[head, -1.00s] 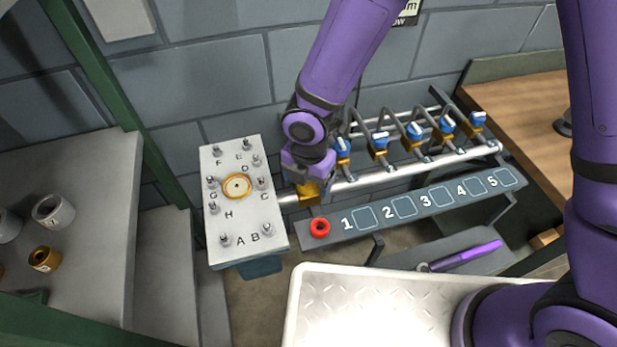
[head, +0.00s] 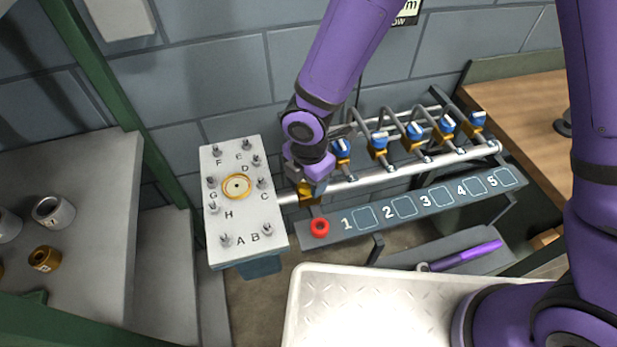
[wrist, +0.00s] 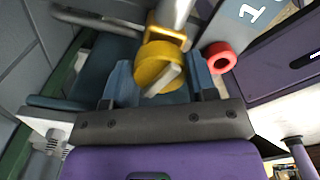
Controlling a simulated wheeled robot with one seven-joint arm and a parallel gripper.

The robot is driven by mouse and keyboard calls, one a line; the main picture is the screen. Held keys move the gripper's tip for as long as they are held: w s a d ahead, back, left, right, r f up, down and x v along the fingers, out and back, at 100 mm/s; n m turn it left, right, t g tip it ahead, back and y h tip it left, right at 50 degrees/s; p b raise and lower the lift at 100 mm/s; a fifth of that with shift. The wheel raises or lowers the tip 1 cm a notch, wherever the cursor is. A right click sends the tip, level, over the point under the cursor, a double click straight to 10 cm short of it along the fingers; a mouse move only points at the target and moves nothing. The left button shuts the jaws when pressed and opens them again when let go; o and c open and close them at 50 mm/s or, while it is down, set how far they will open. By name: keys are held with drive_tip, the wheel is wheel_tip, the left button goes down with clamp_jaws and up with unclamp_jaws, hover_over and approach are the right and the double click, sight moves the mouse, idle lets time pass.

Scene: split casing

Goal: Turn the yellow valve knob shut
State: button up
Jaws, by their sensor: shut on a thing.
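The yellow valve knob (wrist: 160,69) sits on the end of the grey pipe, beside the white lettered casing plate (head: 225,221). In the wrist view it is a round yellow knob with a pale raised bar across its face. My gripper (wrist: 158,84) is shut on the knob, with one blue finger on each side of it. In the head view my gripper (head: 311,184) covers most of the knob, and only a little yellow (head: 308,199) shows below it.
A red ring (head: 320,227) lies on the numbered shelf (head: 335,229) close by. Several blue-handled valves (head: 378,141) line the pipe to the right. A purple-handled tool (head: 470,256) lies on the lower ledge. A white ribbed tray (head: 400,305) is in front.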

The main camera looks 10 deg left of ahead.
drive_tip(key=m, duration=1.1)
drive_tip(key=shift+m, duration=1.8)
drive_tip(key=o, duration=0.9)
drive_tip(key=shift+o, duration=0.2)
drive_tip(key=shift+r, duration=0.1)
wheel_tip(320, 180, up, 11)
drive_tip(key=shift+f, duration=0.2)
